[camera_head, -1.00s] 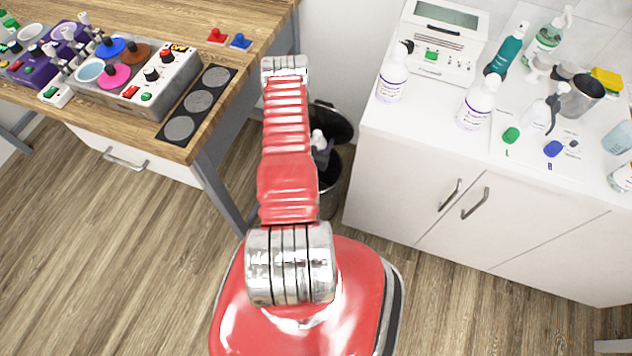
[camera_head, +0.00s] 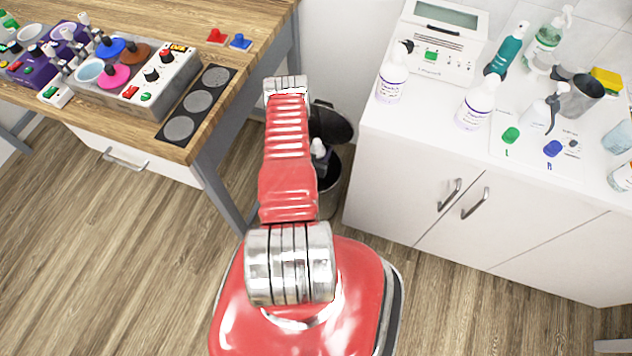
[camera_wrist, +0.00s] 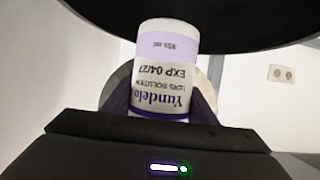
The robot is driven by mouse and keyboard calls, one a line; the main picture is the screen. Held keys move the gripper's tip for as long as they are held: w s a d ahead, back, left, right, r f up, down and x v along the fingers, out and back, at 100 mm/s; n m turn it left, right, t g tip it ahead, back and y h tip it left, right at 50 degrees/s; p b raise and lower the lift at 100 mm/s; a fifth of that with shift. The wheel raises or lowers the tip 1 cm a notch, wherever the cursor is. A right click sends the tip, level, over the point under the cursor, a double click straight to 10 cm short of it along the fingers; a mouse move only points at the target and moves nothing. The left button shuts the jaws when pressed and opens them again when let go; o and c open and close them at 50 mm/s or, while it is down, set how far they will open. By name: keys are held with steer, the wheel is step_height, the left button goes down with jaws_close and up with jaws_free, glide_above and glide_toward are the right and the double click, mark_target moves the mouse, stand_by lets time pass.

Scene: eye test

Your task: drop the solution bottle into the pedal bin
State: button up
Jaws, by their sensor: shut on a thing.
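The solution bottle (camera_wrist: 165,70) is white with a lilac band and dark print. My gripper (camera_wrist: 160,108) is shut on it, with a dark finger on each side. In the head view a small pale part of the bottle (camera_head: 318,148) shows beside my red arm, at the mouth of the pedal bin; my gripper is mostly hidden there. The pedal bin (camera_head: 329,200) is dark, stands on the floor between table and cabinet, and has its black lid (camera_head: 332,123) raised. My arm covers its left side. I cannot tell how deep the bottle sits.
A wooden table (camera_head: 200,140) with a control box (camera_head: 150,85) stands at the left. A white cabinet (camera_head: 420,160) with several bottles and a device (camera_head: 440,40) on top stands at the right. A dark curved shape crosses the top of the wrist view. Floor at the left is clear.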

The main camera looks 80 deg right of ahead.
steer(key=shift+f, duration=0.35)
steer(key=o, duration=1.5)
steer(key=shift+c, duration=0.2)
steer(key=shift+a, duration=0.15)
steer(key=v, duration=1.3)
steer(key=shift+a+r, duration=0.2)
